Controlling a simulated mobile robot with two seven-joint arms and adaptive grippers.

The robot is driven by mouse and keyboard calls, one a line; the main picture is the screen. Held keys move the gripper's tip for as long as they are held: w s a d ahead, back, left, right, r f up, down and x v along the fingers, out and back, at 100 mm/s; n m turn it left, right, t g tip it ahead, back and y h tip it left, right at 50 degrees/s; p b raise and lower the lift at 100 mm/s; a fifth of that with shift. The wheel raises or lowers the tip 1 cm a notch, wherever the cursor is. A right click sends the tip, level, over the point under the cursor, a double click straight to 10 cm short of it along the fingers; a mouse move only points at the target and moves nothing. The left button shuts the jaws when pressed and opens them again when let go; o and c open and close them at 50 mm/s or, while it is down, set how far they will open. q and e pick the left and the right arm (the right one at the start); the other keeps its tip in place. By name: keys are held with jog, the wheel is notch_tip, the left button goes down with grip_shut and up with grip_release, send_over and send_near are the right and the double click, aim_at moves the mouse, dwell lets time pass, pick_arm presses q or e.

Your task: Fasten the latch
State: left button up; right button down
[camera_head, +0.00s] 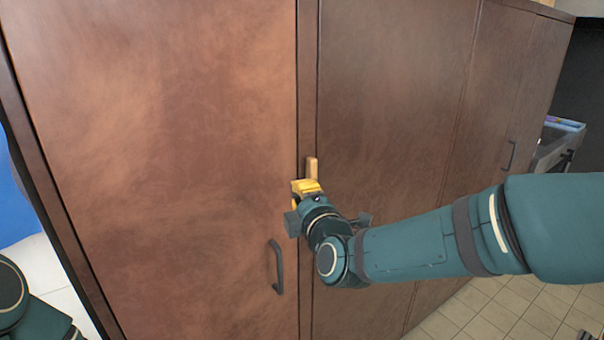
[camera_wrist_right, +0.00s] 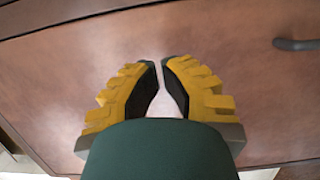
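The latch is a small light-wood upright piece (camera_head: 312,168) at the seam between the two brown cabinet doors in the head view. My right gripper (camera_head: 305,184) has yellow fingers and is right at the lower part of this piece, covering some of it. I cannot tell whether they touch. In the wrist view the right gripper's fingertips (camera_wrist_right: 159,62) are close together with a narrow gap, and no latch shows clearly between them. My left gripper is out of view; only part of my left arm shows at the lower left.
The large left door (camera_head: 160,150) and the right door (camera_head: 390,110) both look closed. A dark handle (camera_head: 277,268) sticks out of the left door below my right gripper and also shows in the wrist view (camera_wrist_right: 298,44). Tiled floor (camera_head: 520,305) lies at lower right.

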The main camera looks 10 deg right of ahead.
send_near(297, 164)
jog(key=w+a, duration=0.4)
jog(key=w, duration=0.1)
jog(key=shift+w+a+p, duration=0.1)
jog(key=shift+a+p, duration=0.05)
jog(key=shift+p, duration=0.25)
jog(key=d, duration=0.1)
jog(key=w+d, duration=0.1)
jog(key=d, duration=0.1)
jog(key=shift+w+d+r, duration=0.1)
jog(key=shift+d, duration=0.2)
jog(key=shift+w, duration=0.1)
